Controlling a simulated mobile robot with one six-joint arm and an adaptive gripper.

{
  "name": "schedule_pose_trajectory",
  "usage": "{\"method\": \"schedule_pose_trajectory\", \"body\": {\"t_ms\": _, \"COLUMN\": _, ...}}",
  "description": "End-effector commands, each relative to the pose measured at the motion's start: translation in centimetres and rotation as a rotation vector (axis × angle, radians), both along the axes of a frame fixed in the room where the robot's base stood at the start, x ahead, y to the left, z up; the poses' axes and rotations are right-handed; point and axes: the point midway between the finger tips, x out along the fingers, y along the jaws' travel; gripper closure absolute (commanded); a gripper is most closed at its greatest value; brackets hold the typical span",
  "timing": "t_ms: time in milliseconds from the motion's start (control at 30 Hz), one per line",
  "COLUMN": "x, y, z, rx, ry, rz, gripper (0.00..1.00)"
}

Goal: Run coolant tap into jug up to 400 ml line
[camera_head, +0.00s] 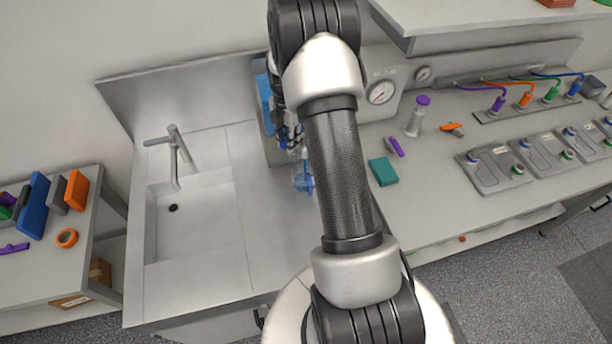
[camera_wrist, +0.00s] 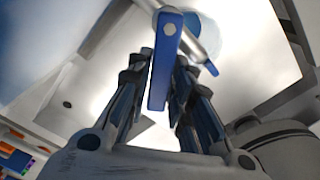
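A blue lever (camera_wrist: 165,62) with a pale hex bolt at its top stands between the fingers of my gripper (camera_wrist: 163,68) in the wrist view. The fingers are apart, with a narrow gap on each side of the lever. A pale metal spout (camera_wrist: 192,42) runs behind the lever. A bluish round shape (camera_wrist: 207,30) beyond it may be the jug. In the head view, a clear blue jug (camera_head: 302,178) stands on the counter below my gripper (camera_head: 292,143), partly hidden by my arm. Its 400 ml line and its fill level cannot be made out.
A sink (camera_head: 205,215) with a grey faucet (camera_head: 178,150) is to the left. A pressure gauge (camera_head: 381,92) is on the panel behind my arm. The counter left of the jug is clear.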

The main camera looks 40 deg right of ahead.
Motion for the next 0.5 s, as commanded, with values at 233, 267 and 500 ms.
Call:
{"method": "schedule_pose_trajectory", "body": {"t_ms": 233, "x": 0.3, "y": 0.0, "z": 0.1, "rx": -0.005, "ry": -0.007, "rz": 0.022, "gripper": 0.81}}
{"method": "schedule_pose_trajectory", "body": {"t_ms": 267, "x": 0.2, "y": 0.0, "z": 0.1, "rx": -0.005, "ry": -0.007, "rz": 0.037, "gripper": 0.81}}
{"method": "schedule_pose_trajectory", "body": {"t_ms": 500, "x": -1.0, "y": -0.8, "z": 0.2, "rx": -0.011, "ry": -0.01, "rz": 0.318, "gripper": 0.81}}
